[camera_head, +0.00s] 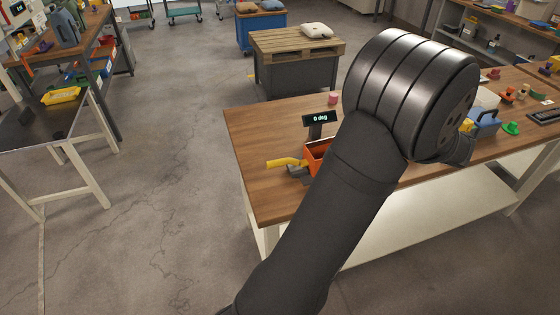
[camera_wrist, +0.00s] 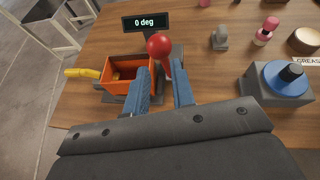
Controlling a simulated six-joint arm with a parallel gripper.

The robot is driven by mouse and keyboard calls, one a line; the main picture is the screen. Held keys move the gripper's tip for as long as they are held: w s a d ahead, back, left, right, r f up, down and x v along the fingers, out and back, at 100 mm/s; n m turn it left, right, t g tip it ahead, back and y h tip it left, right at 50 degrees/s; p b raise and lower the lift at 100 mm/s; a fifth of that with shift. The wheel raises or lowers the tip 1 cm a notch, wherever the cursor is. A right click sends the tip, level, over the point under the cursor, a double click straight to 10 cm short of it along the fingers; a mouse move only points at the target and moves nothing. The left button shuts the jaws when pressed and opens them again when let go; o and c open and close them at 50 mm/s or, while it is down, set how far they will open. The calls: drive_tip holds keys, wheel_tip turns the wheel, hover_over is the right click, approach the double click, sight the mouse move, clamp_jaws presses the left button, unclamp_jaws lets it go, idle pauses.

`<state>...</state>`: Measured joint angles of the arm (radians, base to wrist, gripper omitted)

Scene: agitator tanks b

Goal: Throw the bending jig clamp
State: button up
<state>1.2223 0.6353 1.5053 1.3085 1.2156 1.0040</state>
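The bending jig shows in the wrist view as an orange open-topped box (camera_wrist: 121,72) on a dark base. A yellow bar (camera_wrist: 82,73) sticks out at its left. A red ball knob (camera_wrist: 159,46) on a reddish lever stands at its right, apparently the clamp handle. My gripper (camera_wrist: 160,72) has two blue fingers, spread apart. The knob shows just beyond and between the fingertips; I cannot tell whether they touch the lever. In the head view the orange box (camera_head: 316,152) is partly hidden by my arm, which hides the gripper and knob.
A display (camera_wrist: 146,22) reading "0 deg" stands behind the jig on the wooden table (camera_head: 262,190). A grey block with a blue knob (camera_wrist: 290,73) is at the right, with a grey fitting (camera_wrist: 220,38) and pink-topped item (camera_wrist: 266,30) beyond.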

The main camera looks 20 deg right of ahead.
drive_tip(key=o, duration=0.3)
drive_tip(key=shift+n+y, duration=0.6)
drive_tip(key=shift+n, duration=0.1)
drive_tip(key=r, duration=0.1)
drive_tip(key=w+a+r, duration=0.2)
drive_tip(key=shift+r, duration=0.2)
drive_tip(key=shift+o, duration=0.3)
drive_tip(key=w+a, duration=0.1)
drive_tip(key=a+n+g+y, duration=0.1)
drive_tip(key=a, duration=0.1)
drive_tip(key=shift+w+f, duration=0.1)
drive_tip(key=shift+w, duration=0.3)
drive_tip(key=w+a+f+n+g+y, duration=0.1)
drive_tip(key=w+a+f+n+g, duration=0.15)
drive_tip(key=a+g, duration=0.4)
drive_tip(key=w+a+f+n+g, duration=0.1)
drive_tip(key=a+f+n+g, duration=0.25)
drive_tip(key=a, duration=0.55)
drive_tip(key=w+a+f+n+g+y, duration=0.1)
drive_tip(key=a+f+n+g, duration=0.15)
drive_tip(key=a+g, duration=0.35)
drive_tip(key=n+g+h, duration=0.1)
drive_tip(key=n+h, duration=1.1)
drive_tip(key=h, duration=0.9)
approach(280, 164)
drive_tip(key=x, duration=1)
drive_tip(key=shift+w+f, duration=0.35)
drive_tip(key=shift+f, duration=0.05)
